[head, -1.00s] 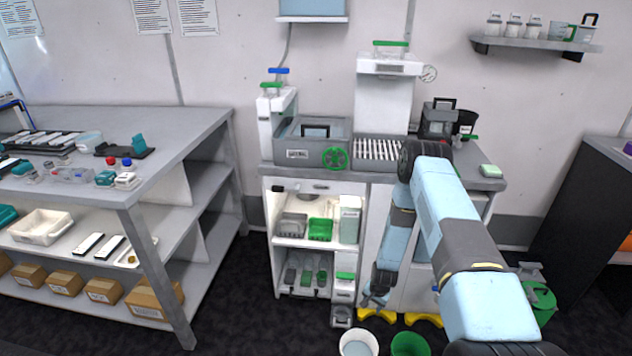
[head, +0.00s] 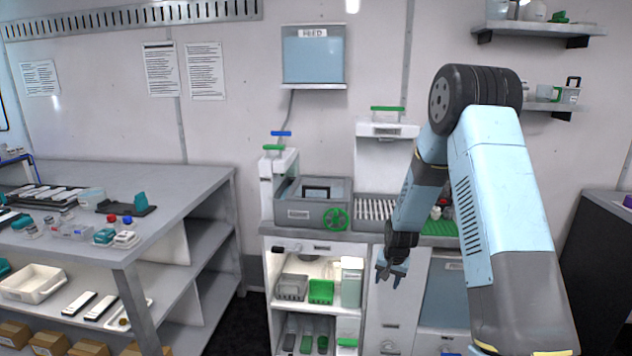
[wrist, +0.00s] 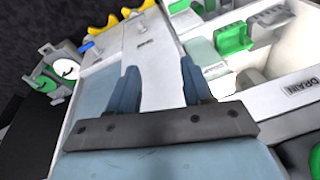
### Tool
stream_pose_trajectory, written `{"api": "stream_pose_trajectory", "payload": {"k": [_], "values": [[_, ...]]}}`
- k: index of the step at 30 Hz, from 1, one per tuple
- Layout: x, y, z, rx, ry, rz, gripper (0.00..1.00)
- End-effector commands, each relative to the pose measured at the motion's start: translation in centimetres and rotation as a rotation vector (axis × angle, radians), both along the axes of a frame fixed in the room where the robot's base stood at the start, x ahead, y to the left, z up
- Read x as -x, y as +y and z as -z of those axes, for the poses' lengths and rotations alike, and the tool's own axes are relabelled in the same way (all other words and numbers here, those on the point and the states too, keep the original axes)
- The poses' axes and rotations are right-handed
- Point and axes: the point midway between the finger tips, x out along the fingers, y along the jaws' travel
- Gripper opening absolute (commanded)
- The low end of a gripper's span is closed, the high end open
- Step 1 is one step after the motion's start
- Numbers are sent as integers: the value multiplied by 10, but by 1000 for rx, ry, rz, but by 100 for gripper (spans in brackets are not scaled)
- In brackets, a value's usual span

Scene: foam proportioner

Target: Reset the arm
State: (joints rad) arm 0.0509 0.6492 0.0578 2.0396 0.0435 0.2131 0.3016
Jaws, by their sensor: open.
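My gripper (head: 391,275) hangs below my raised, bent arm in the head view, in front of the white cabinet front (head: 380,310). It points down, is open, and nothing shows between its fingers. In the wrist view its two blue fingers (wrist: 160,90) stand apart, with white and pale blue cabinet panels behind them.
Left of my gripper, an open cabinet bay (head: 318,268) holds a green bin (head: 320,291) and a grey bin (head: 292,288). Above are a grey tub (head: 300,208) and a green handwheel (head: 336,219). A grey workbench (head: 180,185) stands at left, a dark cabinet (head: 605,240) at right.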

Motion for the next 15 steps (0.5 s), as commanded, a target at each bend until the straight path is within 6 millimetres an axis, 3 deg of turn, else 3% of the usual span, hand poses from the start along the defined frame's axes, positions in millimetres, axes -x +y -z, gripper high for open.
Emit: {"api": "stream_pose_trajectory", "payload": {"k": [1, 3, 15], "values": [[2, 0, -22, 5, -13, -10, 50], [8, 0, -46, 10, -23, -22, 50], [59, -2, -174, 46, -75, -97, 50]]}}
